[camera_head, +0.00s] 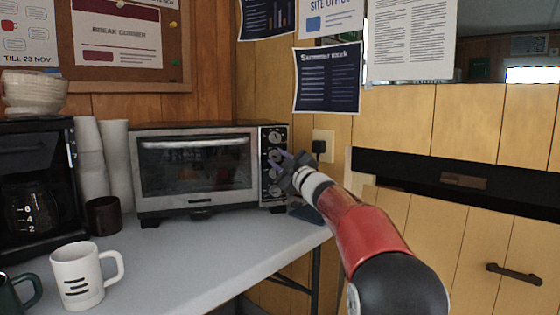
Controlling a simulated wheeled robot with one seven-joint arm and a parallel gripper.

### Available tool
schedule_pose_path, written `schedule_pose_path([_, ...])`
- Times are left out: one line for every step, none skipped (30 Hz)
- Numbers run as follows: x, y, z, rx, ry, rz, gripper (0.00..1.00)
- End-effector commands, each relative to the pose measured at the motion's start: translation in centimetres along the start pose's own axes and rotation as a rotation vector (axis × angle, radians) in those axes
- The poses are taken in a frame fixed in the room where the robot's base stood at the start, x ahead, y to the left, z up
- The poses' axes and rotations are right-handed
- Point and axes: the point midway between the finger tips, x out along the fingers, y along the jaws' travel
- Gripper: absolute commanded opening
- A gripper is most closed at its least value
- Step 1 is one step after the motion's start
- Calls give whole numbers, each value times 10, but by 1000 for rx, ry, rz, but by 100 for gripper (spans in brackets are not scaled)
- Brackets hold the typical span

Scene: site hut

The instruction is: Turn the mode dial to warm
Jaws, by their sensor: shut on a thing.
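The toaster oven (195,168) stands on the white table with its glass door shut. Its dark control panel on the right side carries a column of dials, and the top dial (275,137) shows clearly. My gripper (277,164) reaches in from the right and is shut on a dial around the middle of the panel. The jaws largely hide this dial and its pointer. The panel's lettering is too small to read, so I cannot tell the dial's setting. A lower dial (275,190) shows just below the jaws.
A white mug (78,277), a dark cup (103,215), stacked white cups (91,150) and a coffee maker (33,185) stand left of the oven. A wall outlet with a black plug (319,147) is close right of my gripper.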

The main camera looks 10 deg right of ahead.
Motion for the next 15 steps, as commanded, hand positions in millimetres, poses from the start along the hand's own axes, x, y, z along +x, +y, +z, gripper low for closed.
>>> schedule_pose_path([0, 0, 0, -1, 1, -1, 29])
schedule_pose_path([0, 0, 0, -1, 1, -1, 33])
schedule_pose_path([0, 0, 0, -1, 1, -1, 38])
schedule_pose_path([0, 0, 0, -1, 1, 0, 42])
schedule_pose_path([0, 0, 0, 0, 1, 0, 46])
schedule_pose_path([0, 0, 0, 0, 1, 0, 48])
schedule_pose_path([0, 0, 0, 0, 0, 0, 48])
schedule_pose_path([0, 0, 0, 0, 0, 0, 48])
schedule_pose_path([0, 0, 0, 0, 0, 0, 48])
schedule_pose_path([0, 0, 0, 0, 0, 0, 48])
schedule_pose_path([0, 0, 0, 0, 0, 0, 48])
schedule_pose_path([0, 0, 0, 0, 0, 0, 48])
schedule_pose_path([0, 0, 0, 0, 0, 0, 48])
schedule_pose_path([-1, 0, 0, 0, 0, 0, 48])
schedule_pose_path([-3, 0, 0, 0, -1, 0, 48])
